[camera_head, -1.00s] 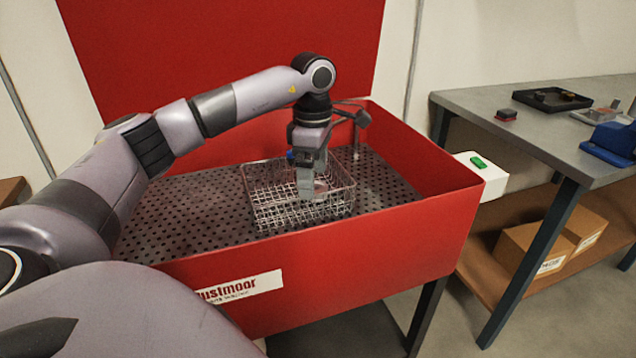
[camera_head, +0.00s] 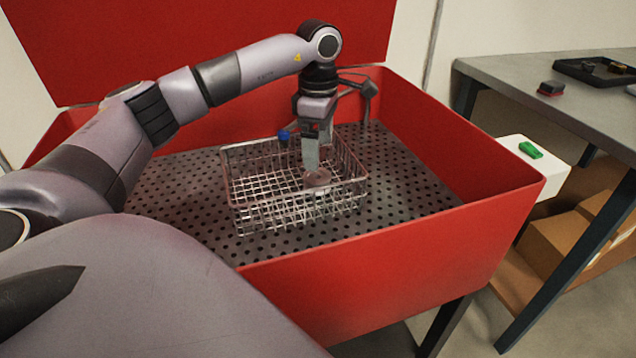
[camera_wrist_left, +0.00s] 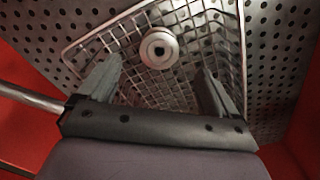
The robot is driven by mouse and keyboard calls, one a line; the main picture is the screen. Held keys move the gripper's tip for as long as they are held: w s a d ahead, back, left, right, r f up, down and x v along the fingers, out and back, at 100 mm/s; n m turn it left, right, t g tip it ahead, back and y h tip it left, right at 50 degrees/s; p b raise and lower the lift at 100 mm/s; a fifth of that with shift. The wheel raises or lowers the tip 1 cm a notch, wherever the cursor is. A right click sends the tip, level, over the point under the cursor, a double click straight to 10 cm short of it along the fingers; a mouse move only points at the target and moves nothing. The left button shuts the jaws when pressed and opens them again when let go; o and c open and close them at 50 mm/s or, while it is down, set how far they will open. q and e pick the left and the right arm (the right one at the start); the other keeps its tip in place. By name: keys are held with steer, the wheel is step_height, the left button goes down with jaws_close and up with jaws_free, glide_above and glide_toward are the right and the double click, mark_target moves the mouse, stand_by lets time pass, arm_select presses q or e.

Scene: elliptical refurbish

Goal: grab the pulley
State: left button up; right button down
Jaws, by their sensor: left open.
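The pulley (camera_wrist_left: 159,48) is a round, pale metal disc with a dark centre hole. It lies in the wire basket (camera_wrist_left: 232,45), and in the left wrist view it sits between and beyond my fingertips. In the head view the pulley (camera_head: 317,178) shows at the right part of the basket (camera_head: 262,203), just below my left gripper (camera_head: 312,160). My left gripper (camera_wrist_left: 157,80) points down into the basket with its fingers apart and nothing between them. The head view does not clearly show the gap to the pulley. My right gripper is not in view.
The basket stands on the perforated floor (camera_head: 190,185) of a red washer tub (camera_head: 400,262) with raised walls. A spout (camera_head: 368,90) is close behind my gripper. A white box with a green switch (camera_head: 531,150) is on the tub's right side. A grey bench (camera_head: 540,75) stands right.

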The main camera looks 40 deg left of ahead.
mark_target(317, 175)
arm_select(q)
step_height(317, 175, down, 7)
steer(key=shift+s+a+r+b, duration=0.1)
steer(key=shift+b, duration=0.35)
steer(key=c, duration=1.2)
steer(key=shift+c, duration=0.4)
steer(key=shift+r, duration=0.15)
